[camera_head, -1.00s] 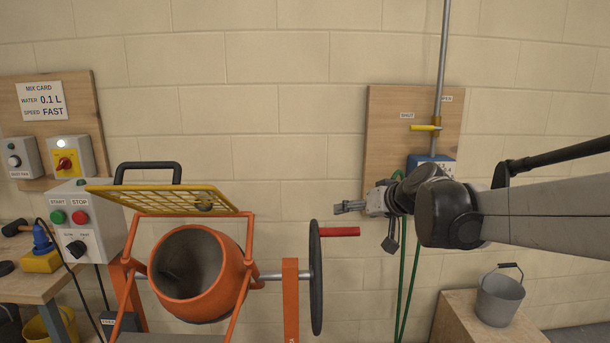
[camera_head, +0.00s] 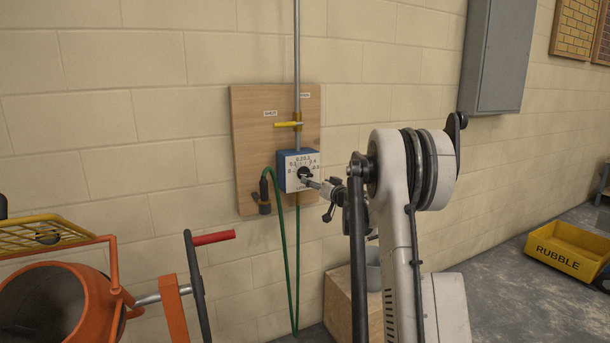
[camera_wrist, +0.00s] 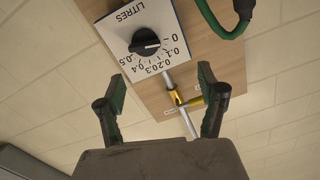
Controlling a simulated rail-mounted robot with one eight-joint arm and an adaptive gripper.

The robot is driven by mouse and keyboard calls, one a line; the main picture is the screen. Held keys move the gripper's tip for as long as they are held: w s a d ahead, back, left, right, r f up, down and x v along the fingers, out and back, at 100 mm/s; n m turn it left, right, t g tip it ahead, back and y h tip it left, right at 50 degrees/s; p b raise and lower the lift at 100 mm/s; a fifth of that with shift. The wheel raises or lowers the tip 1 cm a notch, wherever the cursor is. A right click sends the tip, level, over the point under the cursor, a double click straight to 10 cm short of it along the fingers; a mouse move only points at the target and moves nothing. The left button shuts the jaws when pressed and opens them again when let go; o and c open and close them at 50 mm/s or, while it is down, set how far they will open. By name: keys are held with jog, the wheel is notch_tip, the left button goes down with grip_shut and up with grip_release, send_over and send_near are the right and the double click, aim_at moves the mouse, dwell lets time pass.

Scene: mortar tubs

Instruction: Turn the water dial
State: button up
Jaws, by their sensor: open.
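The water dial (camera_head: 304,173) is a black knob on a white scale plate marked in litres, on the front of a blue box (camera_head: 285,158) on the wall board. In the wrist view the dial (camera_wrist: 145,42) appears upside down, and a light mark on the knob seems to face the 0. My gripper (camera_head: 312,182) is at the lower right of the dial in the head view; contact cannot be told there. In the wrist view my gripper (camera_wrist: 160,80) has its fingers spread and empty, with the knob beyond the tips.
A yellow valve lever (camera_head: 288,125) lies level toward the SHUT label on the wooden board (camera_head: 248,140). A green hose (camera_head: 279,250) hangs below the box. An orange mixer (camera_head: 65,300) with a red handle (camera_head: 213,238) stands at left. A wooden block (camera_head: 340,300) stands below.

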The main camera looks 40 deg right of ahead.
aim_at(307, 174)
jog(key=w+d, duration=0.2)
jog(key=w, duration=0.2)
jog(key=w+d, duration=0.1)
jog(key=w, duration=0.3)
jog(key=w+d+f, duration=0.1)
jog(key=w+d, duration=0.1)
jog(key=w, duration=0.3)
jog(key=shift+w+d, duration=0.1)
jog(key=shift+d, duration=0.2)
jog(key=shift+c, duration=0.5)
jog(key=shift+h, duration=0.3)
jog(key=c, duration=1)
